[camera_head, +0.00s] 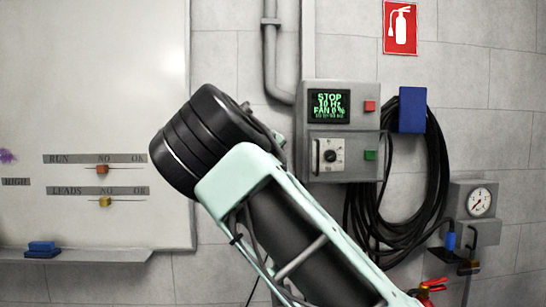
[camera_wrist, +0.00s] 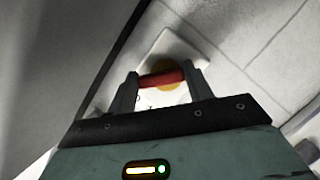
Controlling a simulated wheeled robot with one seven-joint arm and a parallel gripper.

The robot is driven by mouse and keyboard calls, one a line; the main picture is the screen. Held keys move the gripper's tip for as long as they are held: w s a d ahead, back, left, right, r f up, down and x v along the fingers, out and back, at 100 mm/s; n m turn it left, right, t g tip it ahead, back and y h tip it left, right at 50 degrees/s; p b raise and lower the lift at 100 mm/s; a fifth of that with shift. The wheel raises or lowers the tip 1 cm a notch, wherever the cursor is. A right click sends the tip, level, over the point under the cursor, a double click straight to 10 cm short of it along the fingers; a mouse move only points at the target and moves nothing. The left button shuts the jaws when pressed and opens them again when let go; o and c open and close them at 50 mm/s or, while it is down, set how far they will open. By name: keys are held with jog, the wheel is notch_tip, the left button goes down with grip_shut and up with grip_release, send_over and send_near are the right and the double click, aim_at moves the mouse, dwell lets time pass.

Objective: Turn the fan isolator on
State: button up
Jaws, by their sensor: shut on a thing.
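In the wrist view, the fan isolator shows as a red handle (camera_wrist: 162,78) over a yellow disc (camera_wrist: 172,88) on a pale plate (camera_wrist: 178,46) fixed to the wall. My gripper (camera_wrist: 161,79) has one finger at each end of the red handle and is shut on it. Markings on the plate are too blurred to read, so I cannot tell the switch position. In the head view, my arm covers the gripper and the isolator.
A grey control box (camera_head: 367,165) has a display (camera_head: 329,106) reading STOP, 10 Hz, FAN 0 %, with a dial, a red button and a green button. Coiled black cable (camera_head: 437,190) and a gauge (camera_head: 480,201) are to the right. A whiteboard (camera_head: 90,80) is at left.

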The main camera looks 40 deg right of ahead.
jog(key=shift+m, duration=0.4)
jog(key=o, duration=1)
jog(key=shift+a, duration=0.1)
jog(key=b+v, duration=0.4)
jog(key=v, duration=1.3)
jog(key=shift+s+r+b, duration=0.2)
jog(key=shift+s+b, duration=0.05)
jog(key=shift+b, duration=0.15)
